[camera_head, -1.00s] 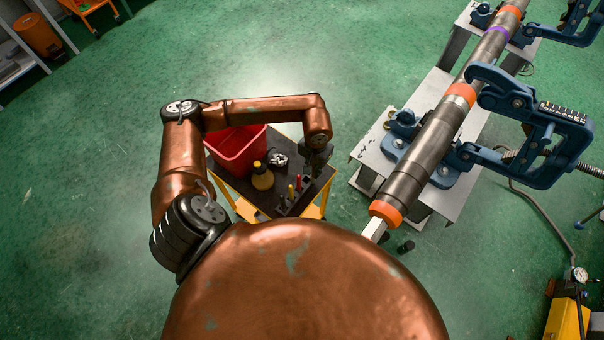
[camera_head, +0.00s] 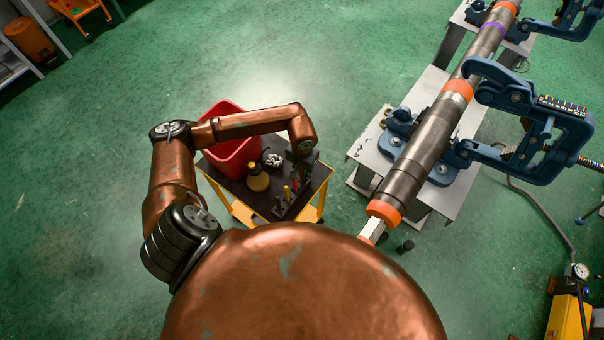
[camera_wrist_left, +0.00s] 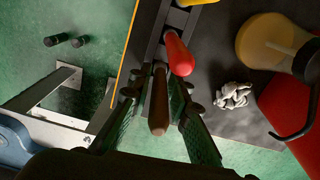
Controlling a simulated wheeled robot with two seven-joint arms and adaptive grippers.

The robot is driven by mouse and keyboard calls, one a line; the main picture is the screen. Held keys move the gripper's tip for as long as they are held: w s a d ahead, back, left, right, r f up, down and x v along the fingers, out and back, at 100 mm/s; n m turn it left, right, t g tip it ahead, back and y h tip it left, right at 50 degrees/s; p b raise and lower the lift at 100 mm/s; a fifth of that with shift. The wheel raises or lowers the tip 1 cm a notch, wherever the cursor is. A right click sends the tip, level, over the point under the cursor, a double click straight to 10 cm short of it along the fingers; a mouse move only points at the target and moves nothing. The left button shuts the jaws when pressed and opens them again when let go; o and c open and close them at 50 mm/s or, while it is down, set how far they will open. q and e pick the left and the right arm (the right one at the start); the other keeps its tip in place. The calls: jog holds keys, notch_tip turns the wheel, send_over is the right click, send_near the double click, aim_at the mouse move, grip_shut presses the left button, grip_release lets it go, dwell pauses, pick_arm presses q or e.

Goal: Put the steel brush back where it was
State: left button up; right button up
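The steel brush shows in the left wrist view as a brown wooden handle (camera_wrist_left: 158,112) between my left fingers. Its bristle end is hidden. My left gripper (camera_wrist_left: 158,88) appears shut on the handle, with a finger on each side near its lower part. In the head view my left gripper (camera_head: 303,160) hangs over the right end of the dark tool rack (camera_head: 280,208) on the trolley. The handle lines up with the end of the rack; I cannot tell whether the brush is in a slot. My right gripper is not in view.
The rack holds a red-handled tool (camera_wrist_left: 178,54) close beside the brush and a yellow-handled one (camera_head: 287,192). A yellow bottle (camera_head: 258,181), a crumpled rag (camera_wrist_left: 233,95) and a red bin (camera_head: 228,155) share the trolley. The pipe vise bench (camera_head: 450,200) stands to the right.

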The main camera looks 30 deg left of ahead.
pick_arm(q)
jog(key=shift+o, duration=1.1)
jog(key=shift+w, duration=0.1)
jog(key=shift+r, duration=0.1)
jog(key=shift+r, duration=0.3)
notch_tip(320, 180, up, 11)
jog(key=shift+r, duration=0.15)
